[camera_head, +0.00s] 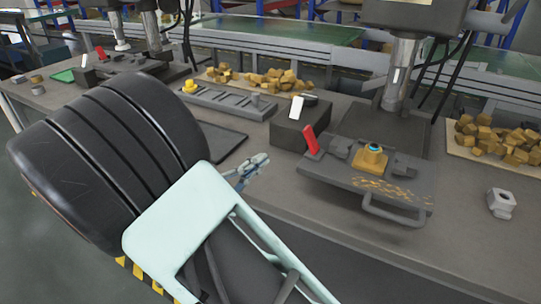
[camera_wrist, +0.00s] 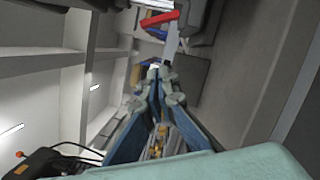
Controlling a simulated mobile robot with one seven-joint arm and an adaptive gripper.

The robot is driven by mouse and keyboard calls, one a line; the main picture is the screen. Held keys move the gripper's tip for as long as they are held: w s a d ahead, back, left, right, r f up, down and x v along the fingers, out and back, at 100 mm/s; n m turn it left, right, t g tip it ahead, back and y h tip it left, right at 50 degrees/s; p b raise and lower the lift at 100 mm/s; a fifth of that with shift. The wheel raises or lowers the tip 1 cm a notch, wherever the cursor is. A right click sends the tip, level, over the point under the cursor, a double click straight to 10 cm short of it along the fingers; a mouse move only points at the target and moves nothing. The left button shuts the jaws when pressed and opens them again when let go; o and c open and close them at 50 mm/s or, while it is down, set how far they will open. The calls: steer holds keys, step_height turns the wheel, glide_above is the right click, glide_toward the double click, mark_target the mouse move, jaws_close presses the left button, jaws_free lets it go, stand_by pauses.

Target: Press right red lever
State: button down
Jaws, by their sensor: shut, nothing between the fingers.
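The right red lever (camera_head: 310,140) stands tilted at the left side of the right machine, beside its dark fixture plate (camera_head: 330,182). A red lever (camera_wrist: 158,18) also shows at the top of the wrist view, beyond the fingertips. My gripper (camera_head: 258,162) is shut and empty. In the head view it is left of the right red lever and a little lower in the picture, with a visible gap between them. In the wrist view my gripper (camera_wrist: 160,72) has its fingertips together, apart from the red lever.
A dark box with a white lever (camera_head: 297,107) stands just behind the right red lever. Another red lever (camera_head: 100,53) is far left. A yellow part (camera_head: 370,157) sits on the fixture, above a front handle (camera_head: 393,215). A grey block (camera_head: 501,203) lies right. The bench front is mostly clear.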

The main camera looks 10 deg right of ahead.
mark_target(311, 140)
steer(key=w+d+r+b, duration=0.1)
steer(key=w+d+r, duration=0.2)
steer(key=d, duration=0.6)
steer(key=shift+w+d, duration=0.15)
steer(key=shift+w, duration=0.1)
stand_by(0.3)
steer(key=shift+m, duration=0.3)
